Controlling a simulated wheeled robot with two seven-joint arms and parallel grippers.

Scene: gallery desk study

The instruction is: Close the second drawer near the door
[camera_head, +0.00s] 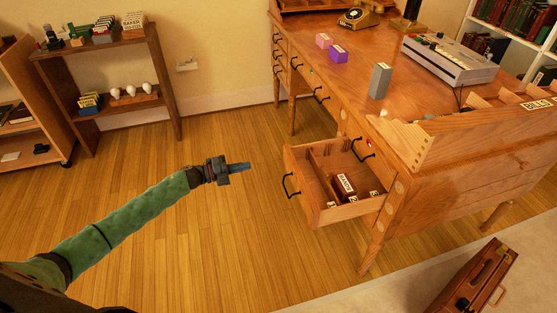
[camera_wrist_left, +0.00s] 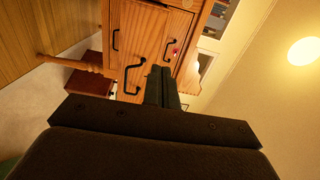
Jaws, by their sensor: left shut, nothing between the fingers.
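A wooden drawer (camera_head: 340,211) is pulled out of the near end of the desk (camera_head: 345,100). It has a black handle (camera_head: 289,186) on its front, and it holds a dark red labelled item and a few small pieces. My left gripper (camera_head: 238,167) is shut and empty. It is in the air to the left of the open drawer, apart from the handle. In the left wrist view my left gripper (camera_wrist_left: 164,82) points at the desk, with the black drawer handle (camera_wrist_left: 133,78) just left of the fingertips. My right gripper is not in view.
Other drawers with black handles (camera_head: 321,96) on the desk look shut. A brown case (camera_head: 474,281) lies on the floor at the lower right. Wooden shelves (camera_head: 152,96) stand at the upper left wall. The wooden floor (camera_head: 235,225) between my arm and the drawer is clear.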

